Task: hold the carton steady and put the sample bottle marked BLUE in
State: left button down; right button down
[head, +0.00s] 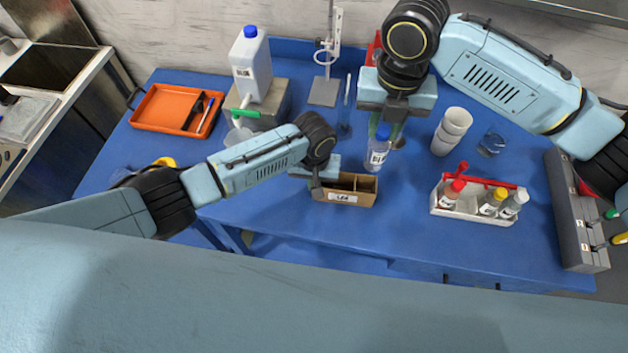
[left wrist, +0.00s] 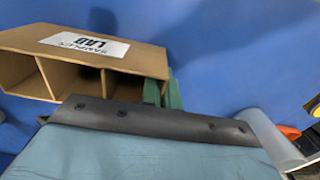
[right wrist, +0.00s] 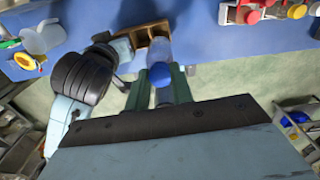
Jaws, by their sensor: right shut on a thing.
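The sample bottle marked BLUE (head: 377,156), clear with a blue cap, is upright in my right gripper (head: 388,134), just behind and right of the carton in the head view. Its blue cap (right wrist: 161,76) shows between the green fingers in the right wrist view. The brown carton (head: 366,199), with a white LAB label and open compartments, sits near the table's front edge. My left gripper (head: 317,190) is at its left end. In the left wrist view its green fingers (left wrist: 163,92) are close together at the carton's end wall (left wrist: 153,62); their grip is unclear.
A white rack (head: 472,214) with several capped bottles stands right of the carton. White cups (head: 452,131) and a beaker (head: 491,143) are behind it. A large jug (head: 251,70), a clamp stand (head: 325,90) and an orange tray (head: 160,108) stand back left.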

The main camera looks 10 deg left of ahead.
jog(key=shift+f, duration=0.1)
notch_tip(320, 180, down, 4)
jog(key=n, duration=0.3)
jog(key=shift+w+f, duration=0.1)
jog(key=shift+f, duration=5.3)
jog(key=c, duration=1.1)
grip_release()
jog(key=shift+r, duration=0.1)
